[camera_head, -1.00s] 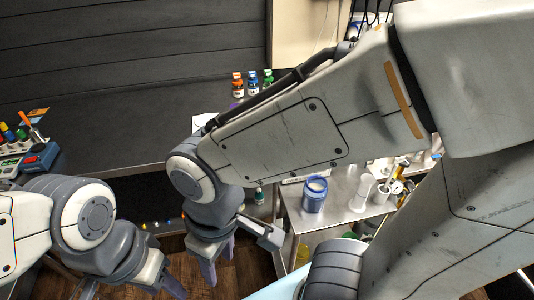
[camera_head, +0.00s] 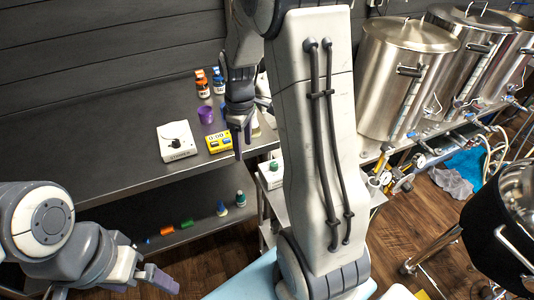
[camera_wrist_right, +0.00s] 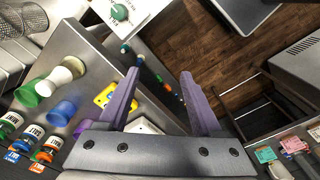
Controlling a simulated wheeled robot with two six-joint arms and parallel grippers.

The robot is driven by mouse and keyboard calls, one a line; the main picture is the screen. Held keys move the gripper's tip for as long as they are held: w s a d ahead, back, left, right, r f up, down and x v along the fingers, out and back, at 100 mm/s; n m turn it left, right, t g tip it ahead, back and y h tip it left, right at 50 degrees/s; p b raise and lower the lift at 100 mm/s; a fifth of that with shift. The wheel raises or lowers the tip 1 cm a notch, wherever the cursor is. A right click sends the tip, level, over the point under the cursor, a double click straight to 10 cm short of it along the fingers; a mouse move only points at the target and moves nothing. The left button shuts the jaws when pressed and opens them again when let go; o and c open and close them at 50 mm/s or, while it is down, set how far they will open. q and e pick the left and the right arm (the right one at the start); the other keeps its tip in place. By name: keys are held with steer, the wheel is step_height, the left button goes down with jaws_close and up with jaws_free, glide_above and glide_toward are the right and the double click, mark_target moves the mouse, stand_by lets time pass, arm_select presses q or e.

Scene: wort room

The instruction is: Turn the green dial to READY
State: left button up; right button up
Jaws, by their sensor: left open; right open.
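The green dial (camera_wrist_right: 119,12) sits on a white panel (camera_wrist_right: 130,22) with dark lettering at the top of the right wrist view. I cannot read its setting. A small green knob on a white box (camera_head: 271,177) beside my right arm in the head view looks like the same dial, partly hidden by the arm. My right gripper (camera_head: 242,142) is open and empty, pointing down above the bench edge. In the wrist view its purple fingers (camera_wrist_right: 159,74) are apart, with the dial beyond them. My left gripper (camera_head: 115,288) is open and empty, low at the left.
A white stirrer box (camera_head: 177,141), a yellow timer (camera_head: 218,142), a purple cup (camera_head: 206,114) and bottles (camera_head: 202,84) stand on the dark bench. Steel kettles (camera_head: 405,75) stand at the right. A lower shelf holds small bottles (camera_head: 240,198).

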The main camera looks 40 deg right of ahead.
glide_toward(274, 164)
step_height(274, 164, down, 9)
steer(key=shift+r+p, duration=0.15)
steer(key=shift+p, duration=0.55)
jaws_close()
